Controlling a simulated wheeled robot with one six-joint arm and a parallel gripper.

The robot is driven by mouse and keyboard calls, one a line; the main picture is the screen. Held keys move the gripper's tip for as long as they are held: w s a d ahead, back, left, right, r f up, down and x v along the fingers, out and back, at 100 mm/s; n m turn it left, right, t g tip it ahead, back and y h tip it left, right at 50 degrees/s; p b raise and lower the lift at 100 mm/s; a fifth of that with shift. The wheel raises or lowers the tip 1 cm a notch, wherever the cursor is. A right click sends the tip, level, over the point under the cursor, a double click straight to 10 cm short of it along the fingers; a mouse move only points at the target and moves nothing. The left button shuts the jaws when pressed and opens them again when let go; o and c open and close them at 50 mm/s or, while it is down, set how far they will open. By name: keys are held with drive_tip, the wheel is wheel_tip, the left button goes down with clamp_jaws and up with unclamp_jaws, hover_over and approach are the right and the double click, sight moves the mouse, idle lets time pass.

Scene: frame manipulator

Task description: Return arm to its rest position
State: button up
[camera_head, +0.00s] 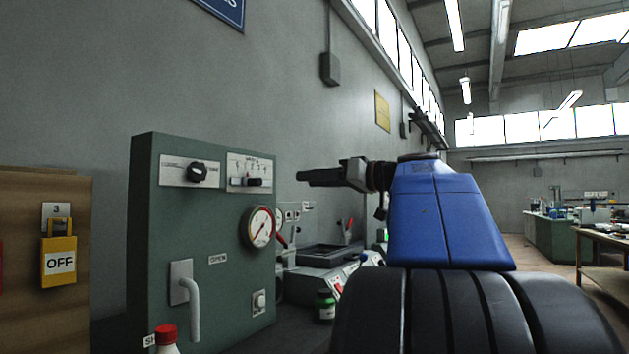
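My arm, with a blue link (440,215) and a dark ribbed sleeve below it, stands at the centre right. My gripper (305,178) points left from the dark wrist at the end of the arm. It is seen from the side, near the upper right corner of the green control panel and apart from it in the picture. Its fingers overlap in this view, so I cannot tell whether they are open or shut. I see no object held at the fingertips.
The green panel (147,240) carries a knob, a slider, a gauge (258,227) and a grey handle (192,305). A wooden board with a yellow OFF padlock (58,262) is at left. Open floor lies far right.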

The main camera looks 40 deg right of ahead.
idle(0.4)
drive_tip(key=s+a+f+m+g, duration=0.1)
drive_tip(key=a+f+g, duration=0.1)
drive_tip(key=a+f, duration=0.55)
drive_tip(key=s+a+f+m+g+h, duration=0.1)
drive_tip(key=a+f+g, duration=0.25)
drive_tip(key=f, duration=0.65)
drive_tip(key=s+a+f+m+g, duration=0.1)
drive_tip(key=a+f+g, duration=0.1)
drive_tip(key=a+f, duration=0.6)
drive_tip(key=s+a+f+g+h, duration=0.1)
drive_tip(key=s+f, duration=0.5)
drive_tip(key=f, duration=0.4)
drive_tip(key=s+a+f+g+h, duration=0.1)
drive_tip(key=s+f+g+h, duration=0.1)
drive_tip(key=s+f, duration=0.4)
drive_tip(key=s+a+f+n+g+h, duration=0.1)
drive_tip(key=s+f, duration=0.5)
drive_tip(key=f, duration=0.7)
drive_tip(key=shift+f+g+h, duration=0.3)
drive_tip(key=shift+g+h, duration=0.05)
drive_tip(key=shift+h, duration=0.25)
